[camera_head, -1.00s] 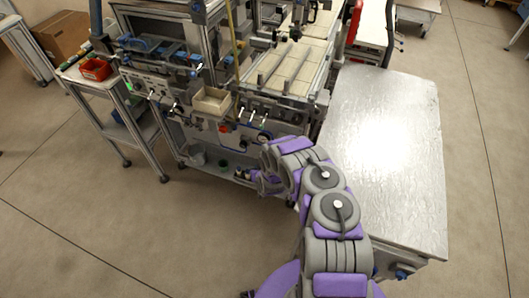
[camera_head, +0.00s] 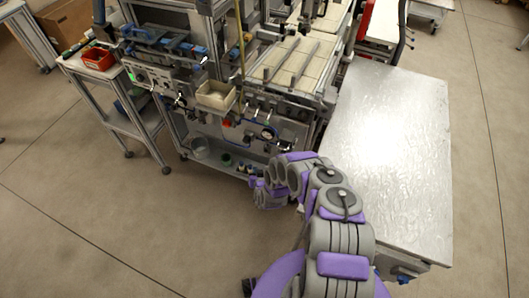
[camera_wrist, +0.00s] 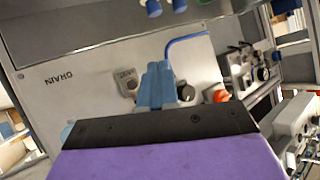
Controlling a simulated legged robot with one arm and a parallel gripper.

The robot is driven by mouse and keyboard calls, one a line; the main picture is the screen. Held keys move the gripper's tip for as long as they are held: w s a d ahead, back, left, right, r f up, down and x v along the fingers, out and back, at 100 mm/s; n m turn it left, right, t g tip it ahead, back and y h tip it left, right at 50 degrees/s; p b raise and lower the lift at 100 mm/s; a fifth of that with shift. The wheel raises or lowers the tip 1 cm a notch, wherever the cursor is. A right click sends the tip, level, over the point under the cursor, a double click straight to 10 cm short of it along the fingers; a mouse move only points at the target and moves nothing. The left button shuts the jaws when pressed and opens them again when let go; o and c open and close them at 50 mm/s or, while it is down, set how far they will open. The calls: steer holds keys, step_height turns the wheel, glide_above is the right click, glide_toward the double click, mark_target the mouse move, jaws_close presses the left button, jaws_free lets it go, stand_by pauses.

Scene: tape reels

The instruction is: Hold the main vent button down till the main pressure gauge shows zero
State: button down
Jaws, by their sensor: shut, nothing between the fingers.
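My gripper (camera_wrist: 156,85) shows in the wrist view with its blue fingers shut together and nothing between them. It is in front of a light grey panel (camera_wrist: 75,100) marked DRAIN, which appears upside down. Beside the fingertips are a small tagged fitting (camera_wrist: 127,82) on the left and a dark round knob (camera_wrist: 186,92) on the right. A red-orange control (camera_wrist: 220,97) is further right. Contact with the panel cannot be made out. In the head view a round gauge (camera_head: 267,133) is on the machine's lower front; its reading is too small. I cannot identify the main vent button.
A metal-topped table (camera_head: 385,150) stands close to the right of my arm. A side cart with a red bin (camera_head: 98,59) is at the left. A beige tray (camera_head: 216,96) juts from the machine front. The floor at the lower left is clear.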

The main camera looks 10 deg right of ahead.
mark_target(266, 151)
steer(key=w+d+b, duration=0.3)
steer(key=w+d, duration=0.3)
steer(key=shift+w, duration=0.3)
steer(key=shift+a, duration=0.35)
steer(key=shift+d, duration=0.25)
stand_by(0.4)
steer(key=shift+a, duration=0.15)
steer(key=shift+w, duration=0.1)
stand_by(0.8)
steer(key=shift+w+d, duration=0.25)
steer(key=shift+d, duration=0.05)
